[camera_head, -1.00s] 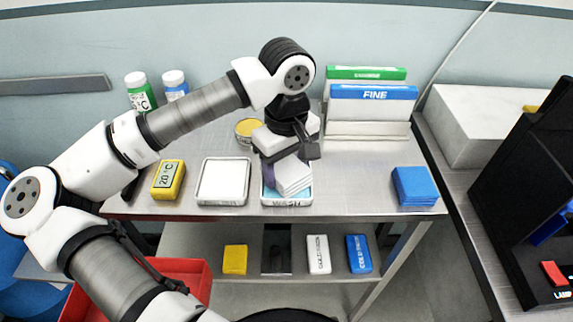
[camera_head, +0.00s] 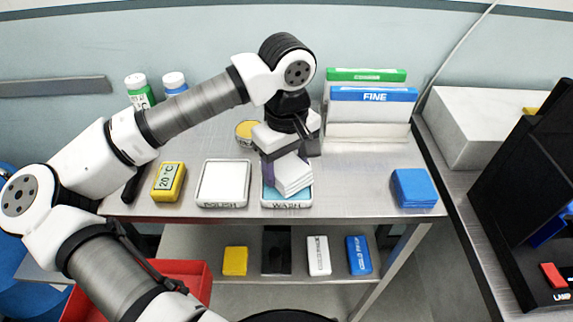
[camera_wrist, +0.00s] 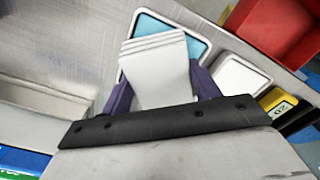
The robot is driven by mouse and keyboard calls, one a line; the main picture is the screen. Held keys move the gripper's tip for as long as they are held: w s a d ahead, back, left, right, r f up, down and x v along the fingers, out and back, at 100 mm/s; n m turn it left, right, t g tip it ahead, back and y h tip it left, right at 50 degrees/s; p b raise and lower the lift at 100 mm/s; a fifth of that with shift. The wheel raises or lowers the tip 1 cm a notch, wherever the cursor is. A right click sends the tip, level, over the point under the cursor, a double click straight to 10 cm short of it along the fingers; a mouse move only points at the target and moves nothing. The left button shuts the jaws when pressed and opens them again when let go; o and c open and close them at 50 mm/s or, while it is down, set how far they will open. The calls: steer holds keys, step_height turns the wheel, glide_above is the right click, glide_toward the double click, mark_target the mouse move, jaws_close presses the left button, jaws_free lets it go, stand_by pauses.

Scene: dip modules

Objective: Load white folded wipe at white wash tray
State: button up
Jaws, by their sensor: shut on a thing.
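The white folded wipe (camera_head: 293,176) is a small layered stack, held tilted over the wash tray in the head view. In the wrist view the wipe (camera_wrist: 158,72) sits between the two purple fingers of my gripper (camera_wrist: 162,90). My gripper (camera_head: 280,172) is shut on it. The white wash tray (camera_head: 287,204) has a blue inside and the word WASH on its front rim. In the wrist view the blue inside of the tray (camera_wrist: 150,27) shows behind the wipe. I cannot tell whether the wipe touches the tray.
A white POLISH tray (camera_head: 222,183) stands just left of the wash tray. A yellow 20 °C block (camera_head: 168,181) is farther left. A blue folded stack (camera_head: 414,187) lies at the right. The bench between wash tray and blue stack is clear.

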mark_target(287, 166)
steer(key=shift+r+p, duration=1.15)
steer(key=shift+r, duration=1.8)
